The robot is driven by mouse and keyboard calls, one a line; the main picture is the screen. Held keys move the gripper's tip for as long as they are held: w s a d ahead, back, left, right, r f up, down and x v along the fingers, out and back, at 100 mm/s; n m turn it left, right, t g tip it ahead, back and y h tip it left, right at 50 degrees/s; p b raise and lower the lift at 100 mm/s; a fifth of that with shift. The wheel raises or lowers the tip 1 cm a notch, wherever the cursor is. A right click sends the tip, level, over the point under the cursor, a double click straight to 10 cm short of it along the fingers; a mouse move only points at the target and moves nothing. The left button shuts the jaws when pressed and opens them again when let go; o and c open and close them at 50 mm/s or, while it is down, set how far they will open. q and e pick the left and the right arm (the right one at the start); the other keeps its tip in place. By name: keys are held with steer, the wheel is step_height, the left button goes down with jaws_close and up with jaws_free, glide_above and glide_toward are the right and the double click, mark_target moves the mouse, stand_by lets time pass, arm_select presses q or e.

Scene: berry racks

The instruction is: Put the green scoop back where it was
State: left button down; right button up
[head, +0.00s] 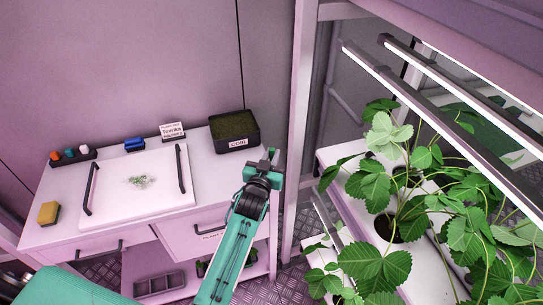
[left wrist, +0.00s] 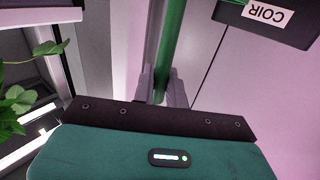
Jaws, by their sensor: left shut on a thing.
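The green scoop shows in the left wrist view as a long green handle (left wrist: 172,40) running up out of the frame; its far end is hidden. My left gripper (left wrist: 163,88) is shut on this handle. In the head view, my left gripper (head: 264,168) is near the right end of the workbench, just right of and in front of the black coir bin (head: 235,146). The bin, labelled COIR, also shows at the top right of the left wrist view (left wrist: 241,13). The scoop is hard to tell from the gripper in the head view. My right gripper is not in view.
A white tray (head: 117,205) with black handles and a small green clump lies on the bench. A yellow sponge (head: 48,212), a bottle rack (head: 73,159), a blue item (head: 134,144) and a label stand (head: 172,132) surround it. Leafy plants (head: 378,190) fill the rack at right.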

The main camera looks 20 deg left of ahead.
arm_select(q)
steer(key=c, duration=1.4)
jaws_free()
steer(key=shift+f, duration=0.1)
steer(key=s+b, duration=0.3)
steer(key=s, duration=0.9)
steer(key=shift+r, duration=0.2)
steer(key=shift+f, duration=0.15)
